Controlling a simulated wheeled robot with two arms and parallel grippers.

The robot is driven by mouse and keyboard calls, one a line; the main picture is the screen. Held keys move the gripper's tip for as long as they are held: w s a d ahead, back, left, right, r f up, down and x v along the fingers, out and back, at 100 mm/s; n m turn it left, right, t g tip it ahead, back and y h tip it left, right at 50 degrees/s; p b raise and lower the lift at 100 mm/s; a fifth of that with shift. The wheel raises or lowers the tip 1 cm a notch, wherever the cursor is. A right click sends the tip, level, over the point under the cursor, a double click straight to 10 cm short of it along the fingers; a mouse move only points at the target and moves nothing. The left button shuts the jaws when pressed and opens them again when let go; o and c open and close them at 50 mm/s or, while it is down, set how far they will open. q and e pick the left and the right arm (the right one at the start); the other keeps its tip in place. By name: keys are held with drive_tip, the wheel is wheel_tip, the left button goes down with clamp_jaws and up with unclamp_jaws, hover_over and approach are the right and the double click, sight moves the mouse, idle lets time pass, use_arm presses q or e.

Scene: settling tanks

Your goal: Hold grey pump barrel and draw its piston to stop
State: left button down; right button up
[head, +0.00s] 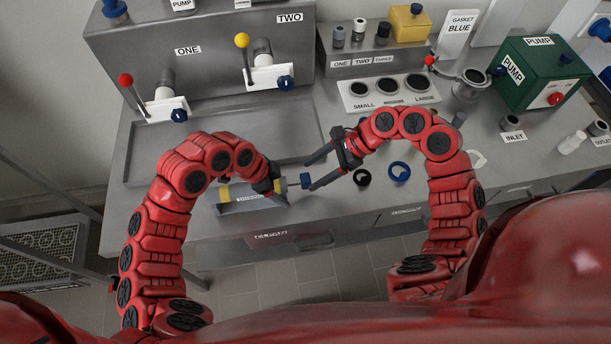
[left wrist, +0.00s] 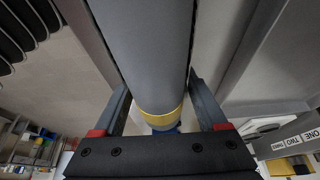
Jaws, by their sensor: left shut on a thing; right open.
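The grey pump barrel (head: 240,189) lies sideways near the front of the bench, with a yellow band (head: 223,192) at its left end. My left gripper (head: 277,185) is shut on the barrel. In the left wrist view, the barrel (left wrist: 150,50) runs between its two fingers, with a yellow band (left wrist: 160,112) and something blue beyond. The blue piston knob (head: 306,181) sticks out to the right of the left gripper. My right gripper (head: 310,173) is open, its fingertips close to the knob. Whether they touch it cannot be told.
A labelled holder (head: 252,205) sits below the barrel. A shallow grey tray (head: 222,140) with lever valves is behind. The green pump box (head: 541,72) stands at the back right.

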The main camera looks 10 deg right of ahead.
sight(307, 177)
drive_tip(key=shift+x, duration=1.8)
clamp_jaws()
drive_tip(key=shift+d, duration=0.1)
